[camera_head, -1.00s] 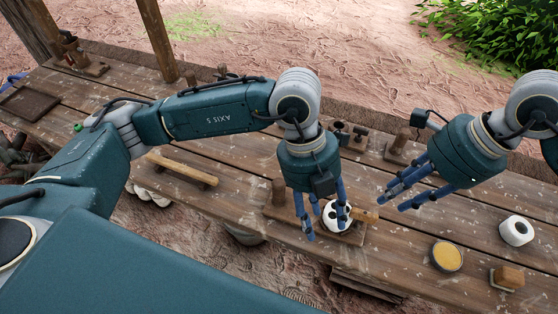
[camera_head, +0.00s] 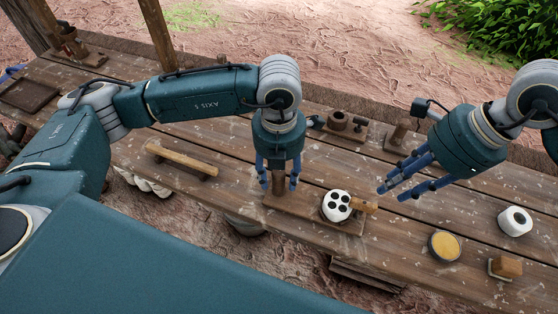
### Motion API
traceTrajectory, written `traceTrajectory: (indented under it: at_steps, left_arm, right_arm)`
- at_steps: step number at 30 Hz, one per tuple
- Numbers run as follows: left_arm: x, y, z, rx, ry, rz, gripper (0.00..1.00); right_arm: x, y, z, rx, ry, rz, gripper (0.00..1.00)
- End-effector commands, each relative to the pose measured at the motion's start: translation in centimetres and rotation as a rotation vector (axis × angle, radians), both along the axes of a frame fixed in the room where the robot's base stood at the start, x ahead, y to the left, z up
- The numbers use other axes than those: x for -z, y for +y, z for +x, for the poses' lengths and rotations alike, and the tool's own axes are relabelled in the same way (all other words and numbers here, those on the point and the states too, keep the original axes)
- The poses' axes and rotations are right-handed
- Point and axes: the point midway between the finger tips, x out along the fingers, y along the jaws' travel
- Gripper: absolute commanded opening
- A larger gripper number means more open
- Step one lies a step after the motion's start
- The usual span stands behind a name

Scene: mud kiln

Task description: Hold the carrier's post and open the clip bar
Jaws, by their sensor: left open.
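The carrier (camera_head: 300,217) is a flat wooden board on the bench with a short brown post (camera_head: 278,184) at its left end. A white piece with several black holes (camera_head: 337,206) sits at its right end. A light wooden bar (camera_head: 363,204), which looks like the clip bar, sticks out to the right of the white piece. My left gripper (camera_head: 278,187) is open and points down, with fingers on either side of the post; I cannot tell whether they touch it. My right gripper (camera_head: 391,191) is open and empty, above and right of the clip bar.
A round yellow-topped dish (camera_head: 445,246), a white roll-like piece (camera_head: 515,221) and a small wooden block (camera_head: 507,267) lie to the right. A wooden handle bar (camera_head: 182,160) lies at left. Dark wooden fixtures (camera_head: 343,125) stand behind the carrier.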

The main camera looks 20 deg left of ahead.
Motion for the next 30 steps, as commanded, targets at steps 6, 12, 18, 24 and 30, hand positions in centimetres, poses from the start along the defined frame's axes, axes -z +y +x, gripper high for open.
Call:
traceTrajectory:
  at_steps: [6, 12, 18, 24, 30]
  left_arm:
    - [2.1, 0.0, 0.0, -0.001, 0.000, -0.001, 0.46]
    - [2.5, 0.0, 0.0, -0.001, -0.001, -0.001, 0.46]
    - [2.4, 0.0, 0.0, -0.001, -0.001, -0.001, 0.34]
    - [2.4, 0.0, 0.0, -0.001, -0.001, -0.001, 0.00]
    - [2.4, -0.1, 0.0, -0.001, -0.002, -0.001, 0.00]
  right_arm:
    - [0.0, 0.0, 0.0, 0.000, 0.000, 0.000, 0.31]
    - [0.0, 0.0, 0.0, 0.000, 0.000, 0.000, 0.31]
    - [0.0, 0.0, 0.0, 0.000, 0.000, 0.000, 0.31]
    - [0.0, 0.0, 0.0, 0.000, 0.000, 0.000, 0.31]
    - [0.0, 0.0, 0.0, 0.000, 0.000, 0.000, 0.31]
